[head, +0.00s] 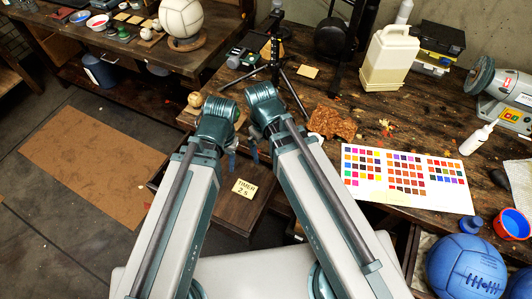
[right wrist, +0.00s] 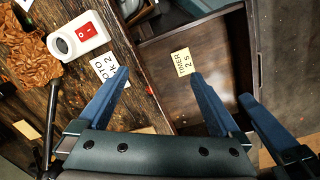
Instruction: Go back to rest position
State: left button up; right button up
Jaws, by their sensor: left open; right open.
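My two arms reach forward side by side over the workbench front in the head view. My left gripper (head: 230,158) points down at the end of the left arm, largely hidden behind its wrist. My right gripper (head: 252,152) is close beside it, also mostly hidden. In the right wrist view my right gripper (right wrist: 158,78) is open, with two blue fingers apart and nothing between them. Another blue finger at the right edge seems to belong to my left gripper. Below them is an open wooden drawer (head: 215,200) with a card reading TIMER 2 S (head: 244,189).
The workbench (head: 330,95) holds a brown leather piece (head: 332,123), a colour chart (head: 405,178), a white jug (head: 389,58) and a tripod (head: 275,60). A blue ball (head: 465,267) is at lower right. A white ball (head: 181,18) stands back left.

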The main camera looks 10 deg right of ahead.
jog(key=s+a+m, duration=0.1)
jog(key=s, duration=0.2)
jog(key=shift+a+m, duration=0.4)
jog(key=shift+f+b, duration=0.75)
jog(key=shift+b, duration=0.05)
dwell(0.4)
